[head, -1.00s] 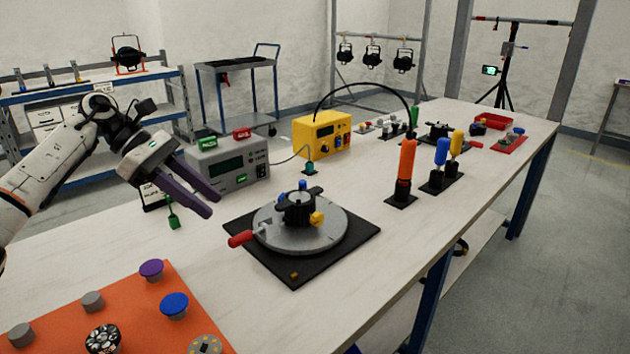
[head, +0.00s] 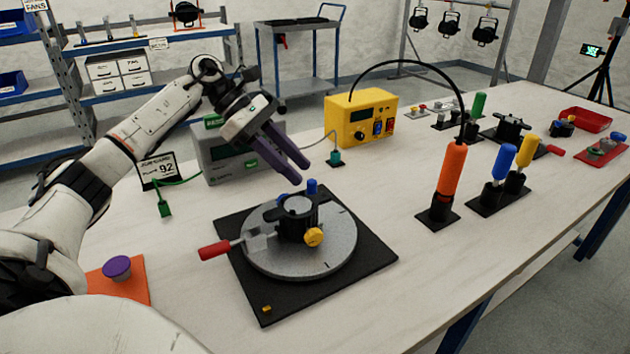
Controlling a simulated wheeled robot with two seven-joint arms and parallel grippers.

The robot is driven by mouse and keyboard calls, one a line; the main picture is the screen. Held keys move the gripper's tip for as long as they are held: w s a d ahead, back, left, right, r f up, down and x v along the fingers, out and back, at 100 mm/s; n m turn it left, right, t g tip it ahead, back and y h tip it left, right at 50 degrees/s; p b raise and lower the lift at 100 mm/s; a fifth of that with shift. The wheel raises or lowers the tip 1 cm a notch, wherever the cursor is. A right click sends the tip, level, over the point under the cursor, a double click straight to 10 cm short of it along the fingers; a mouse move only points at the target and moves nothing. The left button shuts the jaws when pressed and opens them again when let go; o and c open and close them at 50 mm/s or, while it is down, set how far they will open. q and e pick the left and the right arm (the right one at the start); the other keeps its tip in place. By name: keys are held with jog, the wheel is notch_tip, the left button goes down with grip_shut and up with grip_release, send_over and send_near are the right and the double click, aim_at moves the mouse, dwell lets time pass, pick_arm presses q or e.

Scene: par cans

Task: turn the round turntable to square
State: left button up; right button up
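The round turntable (head: 335,244) is a grey disc on a black square base plate (head: 368,285). A black fixture (head: 298,222) with blue pegs and a yellow knob (head: 314,237) stands on the disc. A red-handled lever (head: 215,250) sticks out over the left side of the base. A small yellow mark (head: 267,309) sits at the base's front corner. My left gripper (head: 299,173) has two purple fingers with a gap between them. It is empty, above and behind the turntable, and appears not to touch it. My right gripper is not in view.
A grey meter box (head: 222,160) and a yellow power unit (head: 361,120) stand behind. An orange-handled tool (head: 452,180) stands upright to the right, beside blue and yellow tools. An orange board (head: 125,287) lies at front left.

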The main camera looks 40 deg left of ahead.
aim_at(310, 180)
pick_arm(q)
jog(key=shift+x, duration=2.75)
grip_shut()
